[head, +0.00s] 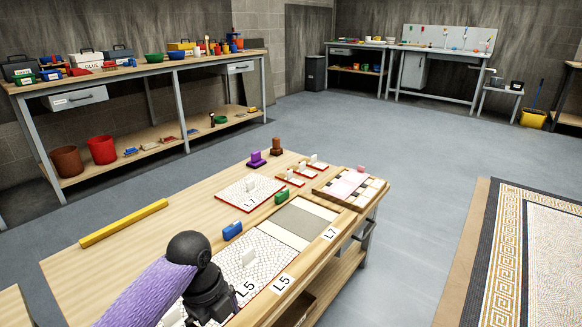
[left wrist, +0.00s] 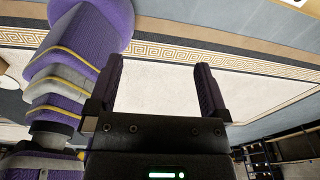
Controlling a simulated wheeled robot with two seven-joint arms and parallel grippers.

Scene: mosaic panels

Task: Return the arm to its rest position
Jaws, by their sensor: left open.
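My left gripper (left wrist: 158,64) shows in the left wrist view with its two dark fingers wide apart and nothing between them. Beyond the fingers lies the pale mosaic floor with its patterned border (left wrist: 200,58), and nothing touches the fingers. In the head view, a purple arm of mine with a dark joint comes in at the bottom, over the near-left part of the workbench (head: 130,240). Its fingers cannot be made out there. My right gripper is in neither view.
The arm's dark joint is close to the L5 panel. Open floor (head: 440,160) lies beyond.

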